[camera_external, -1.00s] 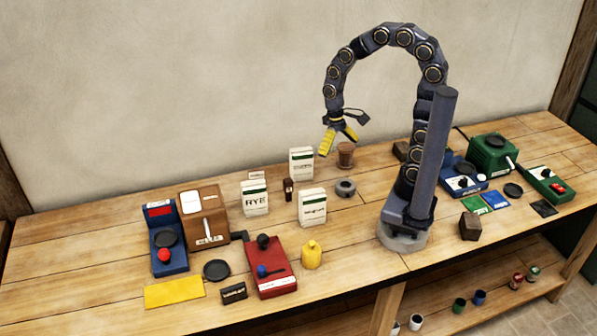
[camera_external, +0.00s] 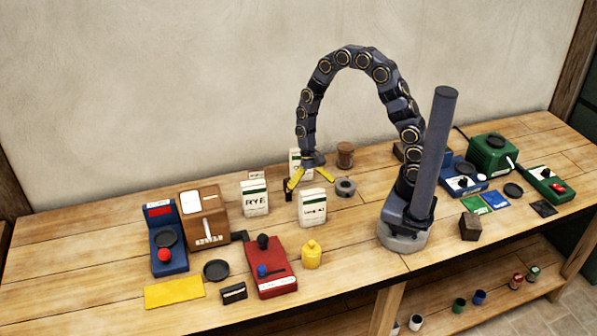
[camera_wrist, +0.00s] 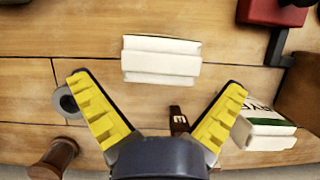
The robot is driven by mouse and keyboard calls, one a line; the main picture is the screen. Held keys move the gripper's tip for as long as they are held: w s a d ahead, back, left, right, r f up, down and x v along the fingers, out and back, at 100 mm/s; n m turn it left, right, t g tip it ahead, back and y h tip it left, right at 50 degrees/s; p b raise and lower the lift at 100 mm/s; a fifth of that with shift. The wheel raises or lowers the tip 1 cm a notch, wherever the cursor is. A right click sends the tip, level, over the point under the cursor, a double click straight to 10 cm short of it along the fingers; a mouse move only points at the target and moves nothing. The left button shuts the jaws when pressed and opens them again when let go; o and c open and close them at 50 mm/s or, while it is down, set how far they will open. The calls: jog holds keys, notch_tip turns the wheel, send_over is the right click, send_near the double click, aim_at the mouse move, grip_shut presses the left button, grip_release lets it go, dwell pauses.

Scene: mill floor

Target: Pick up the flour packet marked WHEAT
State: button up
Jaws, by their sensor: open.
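Three white flour packets with green bands stand on the bench. The left one (camera_external: 254,198) reads RYE, and it also shows at the right of the wrist view (camera_wrist: 268,134). The front packet (camera_external: 312,206) has lettering too small to read; its top shows in the wrist view (camera_wrist: 160,62). The back packet (camera_external: 295,159) is partly hidden behind my gripper, its label covered. I cannot tell which is marked WHEAT. My gripper (camera_external: 310,182) is open and empty, pointing down above the bench, behind the front packet. In the wrist view its spread fingers (camera_wrist: 157,86) lie below that packet.
A small dark brown item (camera_wrist: 178,120) stands between the fingers in the wrist view. A grey ring (camera_external: 345,187) and a brown pot (camera_external: 345,154) are to the right. A red device (camera_external: 270,268), a yellow bottle (camera_external: 312,255) and a wooden mill (camera_external: 205,215) stand nearer the front and left.

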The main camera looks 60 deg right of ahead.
aim_at(312, 192)
jog(key=x, duration=0.3)
jog(key=shift+s+a+f, duration=0.1)
jog(key=shift+a, duration=0.05)
jog(key=c, duration=0.9)
